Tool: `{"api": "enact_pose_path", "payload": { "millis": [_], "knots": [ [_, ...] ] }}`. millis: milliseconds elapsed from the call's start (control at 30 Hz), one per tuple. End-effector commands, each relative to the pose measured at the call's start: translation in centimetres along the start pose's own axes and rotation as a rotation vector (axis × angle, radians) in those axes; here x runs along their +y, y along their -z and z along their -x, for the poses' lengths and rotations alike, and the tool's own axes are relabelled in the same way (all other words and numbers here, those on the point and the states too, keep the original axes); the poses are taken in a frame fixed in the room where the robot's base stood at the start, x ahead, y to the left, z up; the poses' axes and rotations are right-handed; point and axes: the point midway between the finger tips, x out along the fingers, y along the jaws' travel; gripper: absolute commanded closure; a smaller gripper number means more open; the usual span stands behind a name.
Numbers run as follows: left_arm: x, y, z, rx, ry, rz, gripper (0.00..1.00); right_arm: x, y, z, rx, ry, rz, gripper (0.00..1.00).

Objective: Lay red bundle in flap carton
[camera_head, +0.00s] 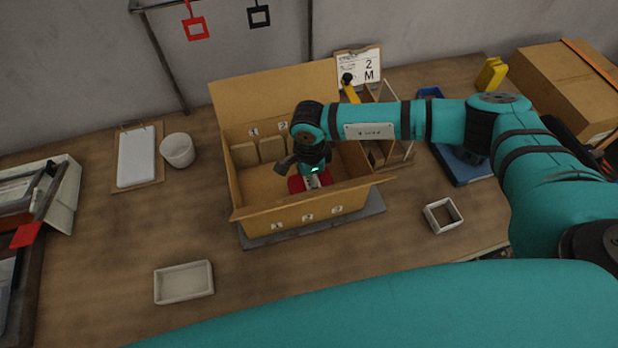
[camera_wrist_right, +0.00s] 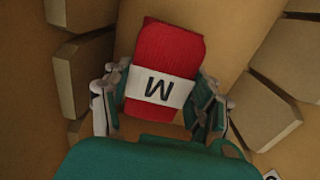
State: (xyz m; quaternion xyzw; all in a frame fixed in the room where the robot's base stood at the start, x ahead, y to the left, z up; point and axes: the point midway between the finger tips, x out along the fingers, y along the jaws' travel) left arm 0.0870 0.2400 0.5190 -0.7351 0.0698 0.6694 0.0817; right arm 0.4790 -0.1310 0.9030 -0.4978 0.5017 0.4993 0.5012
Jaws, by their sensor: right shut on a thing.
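The flap carton (camera_head: 258,190) stands open on a grey mat on the bench, its back flap raised and its front flap leaning outward. My right gripper (camera_head: 308,172) reaches down into the carton. It is shut on the red bundle (camera_wrist_right: 167,60), which has a white band marked M. The red bundle (camera_head: 296,184) also shows between the fingers in the head view, partly hidden by the wrist. In the right wrist view my right gripper (camera_wrist_right: 160,100) has a finger on each side of the bundle. I cannot tell whether the bundle touches the carton floor. My left gripper is out of view.
Cardboard dividers (camera_wrist_right: 75,75) stand along the carton's sides.

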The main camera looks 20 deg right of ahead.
Motion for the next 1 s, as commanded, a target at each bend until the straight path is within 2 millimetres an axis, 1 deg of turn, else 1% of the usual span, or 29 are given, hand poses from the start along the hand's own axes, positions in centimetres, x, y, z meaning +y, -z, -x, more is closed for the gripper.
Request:
{"api": "enact_pose_path", "payload": {
  "millis": [100, 167, 300, 433, 467, 600, 633, 867, 967, 1000],
  "knots": [
    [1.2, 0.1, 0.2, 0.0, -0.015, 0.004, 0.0, 0.0, -0.1, -0.5, -0.001, 0.001, 0.001, 0.78],
    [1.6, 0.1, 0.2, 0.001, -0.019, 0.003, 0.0, 0.0, -0.1, -0.5, -0.002, 0.001, 0.001, 0.78],
    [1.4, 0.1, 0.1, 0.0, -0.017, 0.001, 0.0, 0.0, -0.1, -0.6, -0.001, 0.001, 0.001, 0.78],
    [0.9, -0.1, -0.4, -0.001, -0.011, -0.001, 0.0, 0.0, -0.1, -1.0, -0.001, 0.001, 0.001, 0.78],
    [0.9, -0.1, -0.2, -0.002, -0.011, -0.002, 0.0, 0.0, -0.1, -0.8, -0.001, 0.001, 0.001, 0.38],
    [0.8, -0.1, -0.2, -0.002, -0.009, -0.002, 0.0, 0.0, -0.1, -0.8, -0.001, 0.001, 0.001, 0.2],
    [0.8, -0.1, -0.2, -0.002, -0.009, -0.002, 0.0, 0.0, -0.1, -0.8, -0.001, 0.001, 0.001, 0.18],
    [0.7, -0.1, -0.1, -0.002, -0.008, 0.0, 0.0, 0.0, -0.1, -0.7, -0.001, 0.001, 0.001, 0.18],
    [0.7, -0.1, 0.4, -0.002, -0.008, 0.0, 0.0, 0.0, -0.1, -0.3, -0.001, 0.001, 0.001, 0.18],
    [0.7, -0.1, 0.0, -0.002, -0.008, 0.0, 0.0, -0.1, -0.1, -0.2, -0.002, 0.002, 0.001, 0.18]
  ]
}}
